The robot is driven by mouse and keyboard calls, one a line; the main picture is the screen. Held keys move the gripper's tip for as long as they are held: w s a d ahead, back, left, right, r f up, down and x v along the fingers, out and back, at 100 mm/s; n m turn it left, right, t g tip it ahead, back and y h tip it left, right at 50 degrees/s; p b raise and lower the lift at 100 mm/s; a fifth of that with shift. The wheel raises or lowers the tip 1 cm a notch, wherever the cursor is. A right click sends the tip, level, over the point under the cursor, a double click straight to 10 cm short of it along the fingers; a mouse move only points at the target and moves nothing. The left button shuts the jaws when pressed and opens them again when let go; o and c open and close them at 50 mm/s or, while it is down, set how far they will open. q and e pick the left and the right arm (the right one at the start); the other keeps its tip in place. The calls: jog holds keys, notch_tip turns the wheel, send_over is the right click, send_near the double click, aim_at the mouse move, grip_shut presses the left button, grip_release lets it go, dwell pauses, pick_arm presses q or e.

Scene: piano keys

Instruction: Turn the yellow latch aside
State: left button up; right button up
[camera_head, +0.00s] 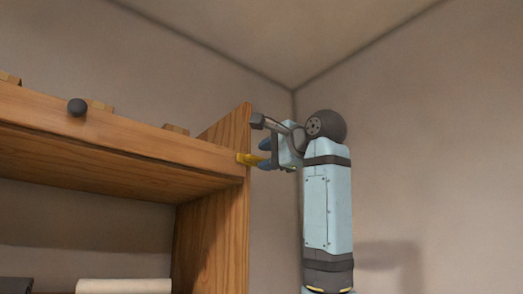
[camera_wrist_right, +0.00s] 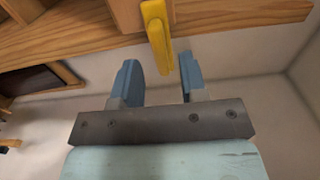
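The yellow latch (camera_head: 248,158) sits at the right end of the wooden front board, by the upright side panel. In the right wrist view the latch (camera_wrist_right: 157,38) is a yellow bar on the wood, its lower end reaching towards the gap between my fingers. My right gripper (camera_head: 265,154) is at the latch, just to its right in the head view. Its two blue fingers (camera_wrist_right: 157,80) are apart, one on each side of the latch's lower end, with gaps visible. Whether either finger touches it I cannot tell. My left gripper is not in view.
The wooden side panel (camera_head: 212,230) stands below the latch. A white key-like block (camera_head: 124,286) and a dark one lie low left. The right side is open to the wall.

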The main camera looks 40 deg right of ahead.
aim_at(253, 161)
jog(key=shift+w+a+r, duration=0.1)
jog(key=shift+w, duration=0.95)
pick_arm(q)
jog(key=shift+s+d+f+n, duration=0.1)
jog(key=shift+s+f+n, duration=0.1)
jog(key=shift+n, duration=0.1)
pick_arm(e)
jog(key=shift+w, duration=0.1)
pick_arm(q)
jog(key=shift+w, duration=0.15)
pick_arm(e)
grip_shut()
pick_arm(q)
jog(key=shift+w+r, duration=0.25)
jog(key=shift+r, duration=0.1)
